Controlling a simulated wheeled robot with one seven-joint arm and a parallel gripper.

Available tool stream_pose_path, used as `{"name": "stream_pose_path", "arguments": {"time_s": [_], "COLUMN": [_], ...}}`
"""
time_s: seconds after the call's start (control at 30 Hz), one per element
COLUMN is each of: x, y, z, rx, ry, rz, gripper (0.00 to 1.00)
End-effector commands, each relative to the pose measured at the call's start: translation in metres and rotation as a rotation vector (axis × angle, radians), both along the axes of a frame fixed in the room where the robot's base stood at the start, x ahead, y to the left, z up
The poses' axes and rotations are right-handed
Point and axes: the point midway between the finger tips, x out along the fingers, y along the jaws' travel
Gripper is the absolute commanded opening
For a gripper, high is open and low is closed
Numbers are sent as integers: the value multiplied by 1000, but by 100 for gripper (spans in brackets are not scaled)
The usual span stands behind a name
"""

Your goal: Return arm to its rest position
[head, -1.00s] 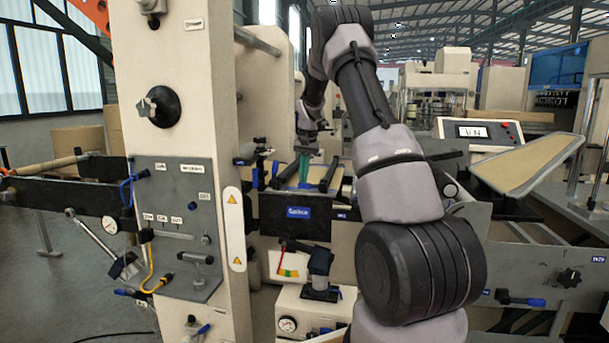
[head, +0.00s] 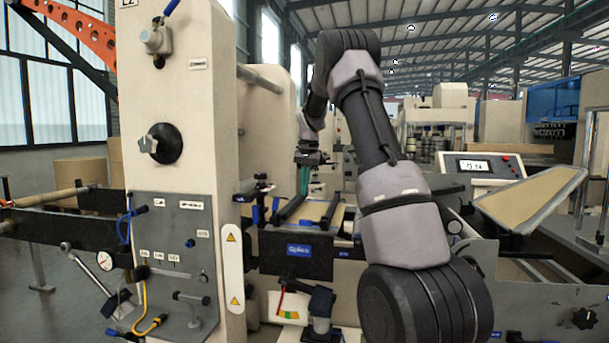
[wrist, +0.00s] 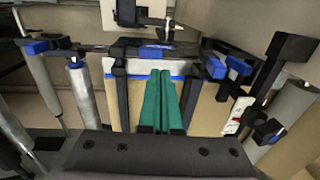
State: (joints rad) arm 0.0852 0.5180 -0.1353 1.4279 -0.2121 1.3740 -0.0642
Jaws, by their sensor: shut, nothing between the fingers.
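My gripper (head: 304,180) has green fingers that point down over the splice table (head: 318,212) of the machine. In the wrist view the two green fingers (wrist: 159,102) lie side by side, closed together, with nothing between them. Below them is a tan kraft sheet (wrist: 205,112) with a white and blue strip along its far edge. My arm rises at the right of the head view, bends at the top and reaches back to the gripper. Whether the fingers touch the table cannot be told.
A tall cream machine column (head: 185,90) with a grey control plate (head: 170,255) stands left of my gripper. Dark bars with blue ends (wrist: 215,65) flank the fingers. A display panel (head: 481,165) and a slanted tan board (head: 528,198) are at right.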

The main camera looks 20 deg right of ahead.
Motion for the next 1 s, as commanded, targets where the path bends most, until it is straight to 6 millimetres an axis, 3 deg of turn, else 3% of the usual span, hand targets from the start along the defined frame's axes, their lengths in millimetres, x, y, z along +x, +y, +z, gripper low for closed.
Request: {"name": "stream_pose_path", "arguments": {"time_s": [0.1, 0.23, 0.5, 0.63, 0.77, 1.0], "x": [1, 1, 0, -12, -46, -139], "y": [-1, -1, -1, 5, 20, 58], "z": [25, 43, 56, 69, 98, 144], "rx": [-1, 0, -2, 3, 12, 29], "ry": [-2, -1, -1, -22, -80, -222], "rz": [0, -1, 0, 7, 28, 84], "gripper": [0, 0, 0, 0, 0, 0]}}
